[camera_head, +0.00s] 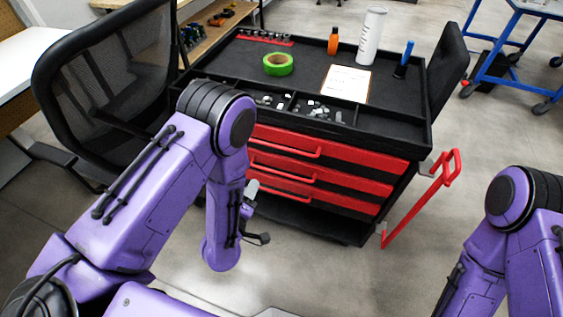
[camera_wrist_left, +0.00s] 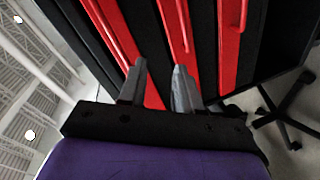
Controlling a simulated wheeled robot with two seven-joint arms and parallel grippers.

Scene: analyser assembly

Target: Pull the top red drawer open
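The black tool cart has a stack of three red-fronted drawers, which look shut. The top red drawer (camera_head: 350,151) has a red bar handle (camera_head: 318,152) on its front. In the left wrist view, turned on its side, the top drawer front (camera_wrist_left: 116,32) is the leftmost red strip. My left gripper (camera_head: 258,212) is in front of the lower drawers at the cart's left side, partly hidden by my forearm. In the wrist view its two grey fingers (camera_wrist_left: 160,82) are apart with nothing between them. My right arm shows at the right edge; its gripper is out of view.
The cart top holds green tape (camera_head: 278,64), a white bottle (camera_head: 371,36), an orange bottle (camera_head: 333,41), a paper (camera_head: 347,82) and small parts. A red push handle (camera_head: 424,199) juts from the cart's right side. A black mesh chair (camera_head: 105,75) stands left. Floor in front is clear.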

